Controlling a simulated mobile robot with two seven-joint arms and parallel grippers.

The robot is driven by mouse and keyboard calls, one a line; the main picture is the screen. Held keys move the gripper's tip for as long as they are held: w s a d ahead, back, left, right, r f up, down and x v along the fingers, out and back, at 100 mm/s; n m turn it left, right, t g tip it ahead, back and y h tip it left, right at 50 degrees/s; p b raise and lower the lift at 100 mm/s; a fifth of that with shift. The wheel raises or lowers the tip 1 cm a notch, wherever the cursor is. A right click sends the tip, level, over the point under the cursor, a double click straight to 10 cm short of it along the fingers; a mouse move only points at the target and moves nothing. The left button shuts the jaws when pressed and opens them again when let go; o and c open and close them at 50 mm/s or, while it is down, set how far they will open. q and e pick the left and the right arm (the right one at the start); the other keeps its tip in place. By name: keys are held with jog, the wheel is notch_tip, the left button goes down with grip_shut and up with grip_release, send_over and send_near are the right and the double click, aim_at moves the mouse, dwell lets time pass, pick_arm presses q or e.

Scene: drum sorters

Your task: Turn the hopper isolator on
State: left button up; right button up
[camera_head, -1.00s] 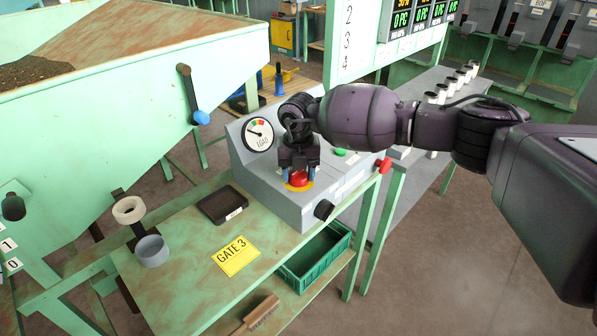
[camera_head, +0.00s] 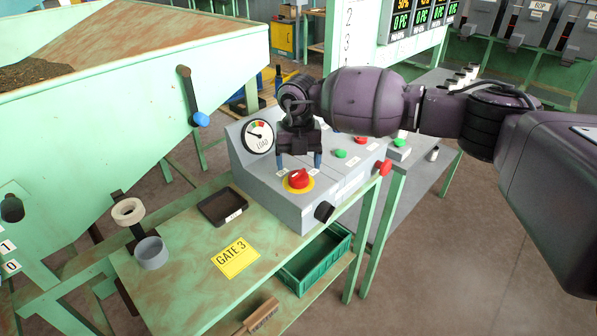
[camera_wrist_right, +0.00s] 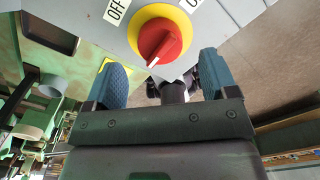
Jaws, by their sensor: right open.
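The hopper isolator is a red rotary knob on a yellow round plate (camera_head: 299,180), on the sloped face of the grey control box (camera_head: 262,185). In the right wrist view the red knob (camera_wrist_right: 160,43) shows a white mark toward its lower edge. An OFF label (camera_wrist_right: 116,10) is at its upper left and a partly cut-off label at its upper right. My right gripper (camera_head: 299,162) is open and empty, just above and behind the knob, apart from it. Its blue fingertips also show in the wrist view (camera_wrist_right: 160,80). My left gripper is not in view.
A load gauge (camera_head: 258,136), a green button (camera_head: 340,153) and a red side button (camera_head: 384,167) are on the box. A black knob (camera_head: 324,211) sits on its front. A dark tray (camera_head: 222,206) and a yellow GATE 3 sign (camera_head: 235,257) lie on the bench.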

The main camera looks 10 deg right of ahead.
aim_at(298, 172)
notch_tip(298, 172, up, 7)
jog(key=shift+f, duration=0.15)
dwell(0.4)
